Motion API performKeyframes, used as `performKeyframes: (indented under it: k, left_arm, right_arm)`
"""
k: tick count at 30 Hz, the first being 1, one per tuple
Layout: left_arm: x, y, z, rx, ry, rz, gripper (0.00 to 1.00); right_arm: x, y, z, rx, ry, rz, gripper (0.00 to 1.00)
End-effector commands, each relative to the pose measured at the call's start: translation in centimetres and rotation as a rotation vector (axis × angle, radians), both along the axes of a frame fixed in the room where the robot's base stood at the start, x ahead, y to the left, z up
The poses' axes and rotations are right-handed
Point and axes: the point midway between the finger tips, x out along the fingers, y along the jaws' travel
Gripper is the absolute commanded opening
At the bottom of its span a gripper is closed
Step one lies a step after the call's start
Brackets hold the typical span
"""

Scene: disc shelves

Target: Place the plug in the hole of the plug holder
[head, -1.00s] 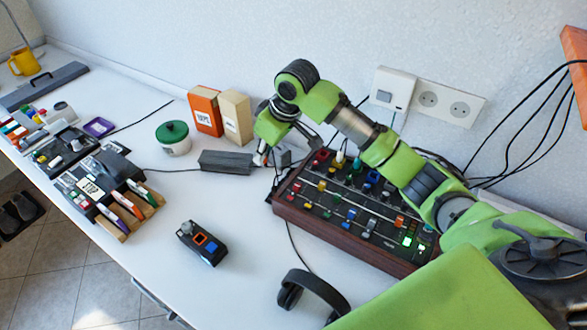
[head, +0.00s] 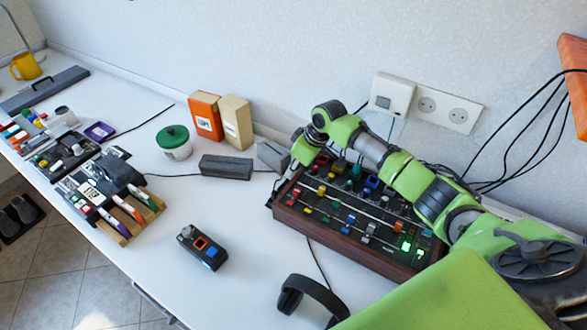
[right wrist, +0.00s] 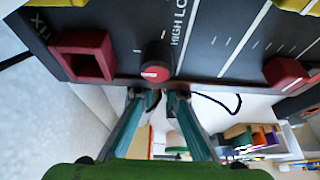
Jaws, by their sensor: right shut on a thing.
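My right gripper (head: 277,188) reaches down at the left edge of the black control panel (head: 345,212) in the head view. My left gripper is not in view.
Another red block (right wrist: 285,72) stands to the right in the wrist view. A dark grey box (head: 226,167), a green-lidded jar (head: 174,143) and headphones (head: 311,297) are around the panel. A small device (head: 202,247) lies in front. The desk between is clear.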

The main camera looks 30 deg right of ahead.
Motion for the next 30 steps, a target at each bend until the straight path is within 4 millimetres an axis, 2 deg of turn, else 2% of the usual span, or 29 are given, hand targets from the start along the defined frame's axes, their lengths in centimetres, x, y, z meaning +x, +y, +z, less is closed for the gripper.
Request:
performKeyframes:
  k: [10,11,12,23,26,30]
  left_arm:
    - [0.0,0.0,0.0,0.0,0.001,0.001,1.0]
    - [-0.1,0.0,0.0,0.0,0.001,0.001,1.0]
    - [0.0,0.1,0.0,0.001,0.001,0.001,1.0]
    - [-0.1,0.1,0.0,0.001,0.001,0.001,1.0]
    - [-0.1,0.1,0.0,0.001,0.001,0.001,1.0]
    - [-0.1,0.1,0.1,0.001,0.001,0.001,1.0]
  right_arm:
    - [0.0,0.0,-0.3,0.0,-0.001,0.0,0.0]
    - [0.1,0.0,-0.2,0.0,-0.001,0.0,0.19]
    - [0.1,0.0,-0.2,0.0,-0.001,0.0,0.28]
    - [0.1,0.0,-0.1,0.0,-0.001,0.0,0.28]
    - [-0.1,-0.2,0.7,-0.001,-0.002,-0.001,0.28]
    - [-0.9,-0.7,3.0,-0.002,-0.005,0.0,0.28]
